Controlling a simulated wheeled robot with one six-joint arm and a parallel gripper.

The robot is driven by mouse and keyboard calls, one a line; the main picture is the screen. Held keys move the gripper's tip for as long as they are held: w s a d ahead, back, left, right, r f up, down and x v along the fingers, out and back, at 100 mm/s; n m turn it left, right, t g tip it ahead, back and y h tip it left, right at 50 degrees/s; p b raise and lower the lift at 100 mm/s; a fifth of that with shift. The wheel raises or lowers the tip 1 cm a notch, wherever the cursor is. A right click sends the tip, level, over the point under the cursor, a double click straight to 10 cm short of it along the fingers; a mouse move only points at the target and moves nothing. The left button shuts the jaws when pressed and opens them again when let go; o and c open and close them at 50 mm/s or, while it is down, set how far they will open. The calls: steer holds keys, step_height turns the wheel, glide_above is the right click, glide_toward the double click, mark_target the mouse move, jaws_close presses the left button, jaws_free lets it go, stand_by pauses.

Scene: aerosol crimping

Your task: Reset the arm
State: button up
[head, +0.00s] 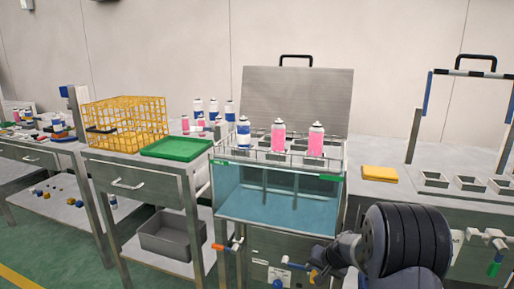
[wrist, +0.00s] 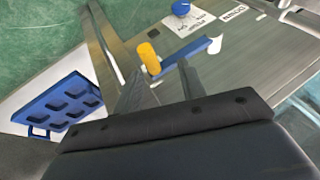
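My gripper (wrist: 160,88) shows in the wrist view with its two dark fingers apart and nothing between them that I can see it holding. In the head view my arm comes in at the lower right, with the gripper end low in front of the water tank (head: 265,195). A blue lever (wrist: 192,55) and a yellow-orange handle end (wrist: 150,58) show beyond the fingers in the wrist view. Whether a finger touches them I cannot tell. The fingertips are hard to make out in the head view.
Pink spray cans (head: 316,140) and a blue-and-white can (head: 243,133) stand in the tank's rack. A green tray (head: 178,148) and a yellow crate (head: 125,122) are left. A yellow block (head: 380,173) lies right. A blue compartment tray (wrist: 65,105) shows in the wrist view.

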steer(key=shift+w+a+r+p, duration=0.1)
steer(key=shift+a+r+p, duration=0.1)
steer(key=shift+r+p, duration=0.5)
steer(key=shift+a+r+p, duration=0.2)
steer(key=shift+r+p, duration=0.1)
steer(key=shift+p, duration=0.7)
steer(key=a+r+n+g+h+p, duration=0.1)
steer(key=a+r+h+p, duration=0.2)
steer(key=p, duration=0.4)
step_height(320, 180, up, 2)
steer(key=shift+a+r+g+h, duration=0.15)
steer(key=shift+r+g+h, duration=0.15)
steer(key=shift+h, duration=0.3)
